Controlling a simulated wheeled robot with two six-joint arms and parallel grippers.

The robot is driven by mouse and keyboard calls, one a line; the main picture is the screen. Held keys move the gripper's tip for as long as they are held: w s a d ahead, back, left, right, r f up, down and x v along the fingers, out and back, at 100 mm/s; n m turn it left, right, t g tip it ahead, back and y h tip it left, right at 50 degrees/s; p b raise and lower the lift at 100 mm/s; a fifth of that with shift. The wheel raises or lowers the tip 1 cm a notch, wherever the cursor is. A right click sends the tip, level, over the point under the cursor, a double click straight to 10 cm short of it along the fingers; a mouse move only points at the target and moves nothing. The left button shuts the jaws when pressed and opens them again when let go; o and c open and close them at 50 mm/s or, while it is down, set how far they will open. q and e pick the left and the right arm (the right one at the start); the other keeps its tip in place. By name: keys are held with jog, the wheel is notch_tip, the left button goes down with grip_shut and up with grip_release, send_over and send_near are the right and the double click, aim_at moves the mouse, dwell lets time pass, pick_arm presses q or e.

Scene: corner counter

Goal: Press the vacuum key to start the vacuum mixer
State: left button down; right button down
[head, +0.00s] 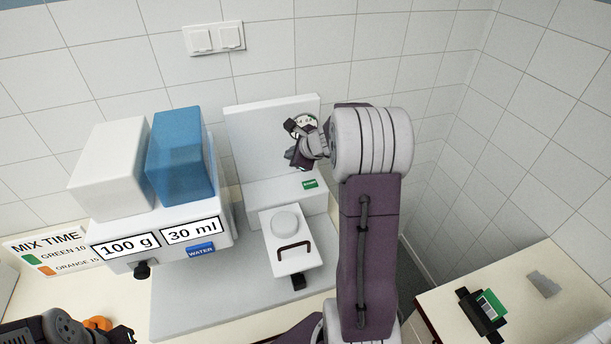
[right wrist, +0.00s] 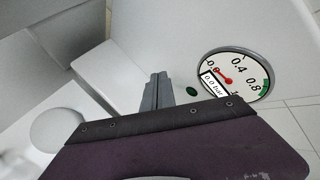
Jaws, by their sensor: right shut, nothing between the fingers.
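The vacuum mixer stands at the back with an upright white panel (head: 262,135) above a lower ledge. A small green label or key (head: 309,184), its text too small to read, is on the ledge. A round gauge (right wrist: 250,72) on the panel reads 0.0 bar, with a small dark green oval (right wrist: 191,91) beside it. My right gripper (head: 291,126) is shut and empty in front of the panel, partly covering the gauge. In the right wrist view its fingers (right wrist: 157,92) are together, close to the panel; contact cannot be told. My left gripper (head: 122,335) is at the bottom left, its opening unclear.
A white lidded unit (head: 293,257) with a dark handle stands before the ledge. A dispenser with white and blue containers (head: 181,155) stands left of the mixer. An orange item (head: 98,323) lies by my left gripper. The right counter (head: 541,310) holds a black-and-green item (head: 483,311).

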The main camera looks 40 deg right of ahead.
jog(key=m+h, duration=0.1)
send_over(312, 185)
notch_tip(312, 185, down, 9)
jog(key=b, duration=0.7)
jog(key=shift+f+b, duration=0.3)
jog(key=shift+b, duration=0.2)
dwell(1.5)
jog(key=shift+f+b, duration=0.35)
jog(key=shift+b, duration=0.1)
jog(key=shift+f+b, duration=0.45)
dwell(0.4)
dwell(0.4)
jog(key=shift+r+p, duration=0.75)
jog(key=shift+r, duration=0.1)
